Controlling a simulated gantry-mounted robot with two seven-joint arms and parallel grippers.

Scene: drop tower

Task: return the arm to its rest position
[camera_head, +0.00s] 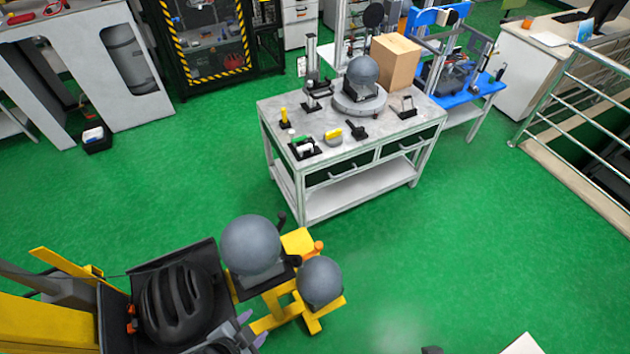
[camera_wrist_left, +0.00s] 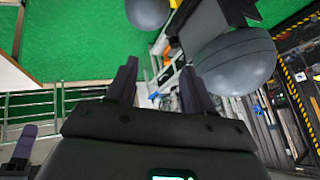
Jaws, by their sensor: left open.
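My left gripper (camera_head: 252,328) is at the bottom of the head view, beside the black tray and below the grey headforms. Its two purple-grey fingers also show in the left wrist view (camera_wrist_left: 160,85), spread apart with nothing between them. A larger grey headform (camera_head: 251,244) and a smaller one (camera_head: 320,281) sit on a yellow stand (camera_head: 270,322). In the left wrist view, one grey ball (camera_wrist_left: 236,62) is close to the right finger and another (camera_wrist_left: 148,10) is at the top. A purple finger-like part (camera_wrist_left: 25,142) shows at the lower left; its opening is hidden.
A black helmet (camera_head: 178,306) lies in a black tray (camera_head: 205,253) on the yellow frame. Metal railing (camera_head: 575,75) is at right. Green floor between is clear.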

